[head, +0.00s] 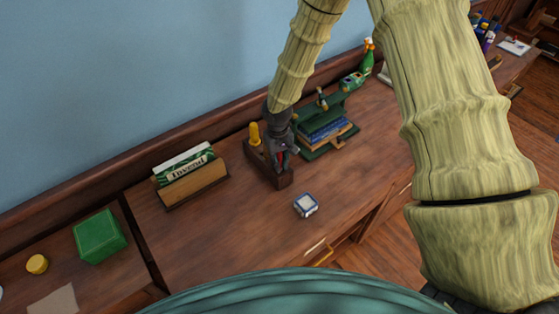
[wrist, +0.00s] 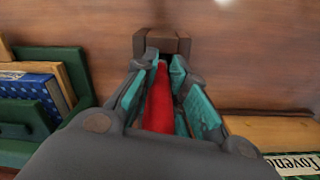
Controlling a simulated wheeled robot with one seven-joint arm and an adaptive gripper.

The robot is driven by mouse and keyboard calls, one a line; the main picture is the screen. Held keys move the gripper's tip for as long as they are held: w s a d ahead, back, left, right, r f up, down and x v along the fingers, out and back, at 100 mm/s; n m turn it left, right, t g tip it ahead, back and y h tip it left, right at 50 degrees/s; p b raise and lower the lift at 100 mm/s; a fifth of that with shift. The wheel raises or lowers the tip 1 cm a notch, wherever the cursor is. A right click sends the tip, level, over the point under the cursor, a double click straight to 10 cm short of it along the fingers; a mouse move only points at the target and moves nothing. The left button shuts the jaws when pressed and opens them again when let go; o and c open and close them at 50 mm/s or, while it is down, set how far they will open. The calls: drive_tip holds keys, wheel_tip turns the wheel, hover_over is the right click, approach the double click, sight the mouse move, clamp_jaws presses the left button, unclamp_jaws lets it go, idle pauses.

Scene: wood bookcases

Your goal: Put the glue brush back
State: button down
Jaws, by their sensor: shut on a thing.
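My gripper (head: 281,152) is over a dark wooden rack (head: 285,181) on the desk, with its fingers pointing down. It is shut on a red handle, which I take to be the glue brush (wrist: 158,102), lying between the teal finger pads in the wrist view. The brush's working end is hidden. The rack's end block (wrist: 182,45) shows just beyond the fingertips in the wrist view. A yellow-handled tool (head: 254,136) stands upright at the rack's back end. I cannot tell whether the brush touches the rack.
A green book stand (head: 313,153) with books is close right of the rack. A wooden card holder (head: 195,187) with a green-and-white sign is to the left. A small blue-and-white box (head: 306,205) lies in front. A green cube (head: 100,236) stands far left. The desk front is mostly clear.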

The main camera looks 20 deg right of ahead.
drive_tip(key=c, duration=1.4)
unclamp_jaws()
drive_tip(key=shift+c, duration=0.2)
drive_tip(key=shift+r, duration=0.15)
drive_tip(key=shift+a+r+b, duration=0.15)
drive_tip(key=shift+r+b, duration=1.6)
drive_tip(key=shift+r, duration=4.15)
